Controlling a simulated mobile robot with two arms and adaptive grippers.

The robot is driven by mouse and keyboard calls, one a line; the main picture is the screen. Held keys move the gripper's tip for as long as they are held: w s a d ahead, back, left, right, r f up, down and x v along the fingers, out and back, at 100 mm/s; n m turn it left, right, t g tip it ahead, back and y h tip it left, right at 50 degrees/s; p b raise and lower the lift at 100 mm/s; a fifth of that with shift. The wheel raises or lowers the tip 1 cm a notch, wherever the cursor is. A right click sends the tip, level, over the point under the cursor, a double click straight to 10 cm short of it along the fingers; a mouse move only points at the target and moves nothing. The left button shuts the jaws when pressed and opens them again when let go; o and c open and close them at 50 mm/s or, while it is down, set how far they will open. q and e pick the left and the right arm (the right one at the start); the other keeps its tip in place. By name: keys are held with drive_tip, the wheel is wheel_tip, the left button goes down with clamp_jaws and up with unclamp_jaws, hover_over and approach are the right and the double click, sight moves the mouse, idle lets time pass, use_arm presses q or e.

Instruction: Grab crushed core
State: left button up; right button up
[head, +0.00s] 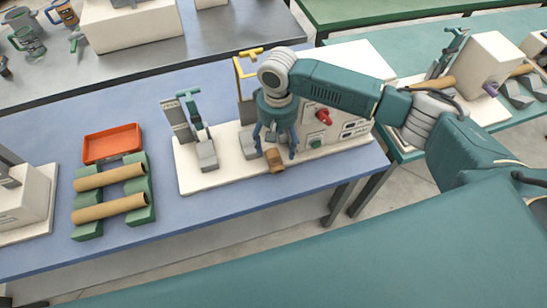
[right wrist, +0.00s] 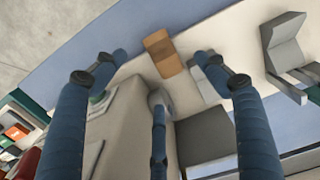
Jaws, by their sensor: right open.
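The crushed core (head: 276,160) is a short brown, bent piece at the front edge of the white machine base, beside the grey blocks. In the right wrist view the crushed core (right wrist: 163,53) lies between and just beyond the fingertips, with a fold across it. My right gripper (head: 275,148) points down over it with fingers spread and empty; in the right wrist view the gripper (right wrist: 160,56) shows a gap on both sides of the core. I cannot tell its exact height above the core. My left gripper is not in view.
The winder's control box (head: 335,122) with a red knob stands just right of my gripper. A yellow frame (head: 241,70) rises behind it. Left are a green rack (head: 88,229) with two tan cores (head: 110,208) and an orange tray (head: 112,143). The blue table's front edge is close.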

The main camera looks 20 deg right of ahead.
sight(278, 156)
wheel_tip(278, 156, down, 2)
drive_tip(key=shift+f, duration=0.1)
drive_tip(key=shift+d+f+p, duration=0.2)
drive_tip(key=shift+f+p, duration=0.1)
drive_tip(key=shift+f, duration=0.35)
wheel_tip(278, 156, down, 4)
drive_tip(key=shift+r+p, duration=0.2)
drive_tip(key=shift+p, duration=0.15)
drive_tip(key=shift+a+f, duration=0.1)
drive_tip(key=shift+f, duration=0.35)
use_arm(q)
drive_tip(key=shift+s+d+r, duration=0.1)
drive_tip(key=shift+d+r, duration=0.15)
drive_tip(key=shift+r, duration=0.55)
use_arm(e)
drive_tip(key=c, duration=1)
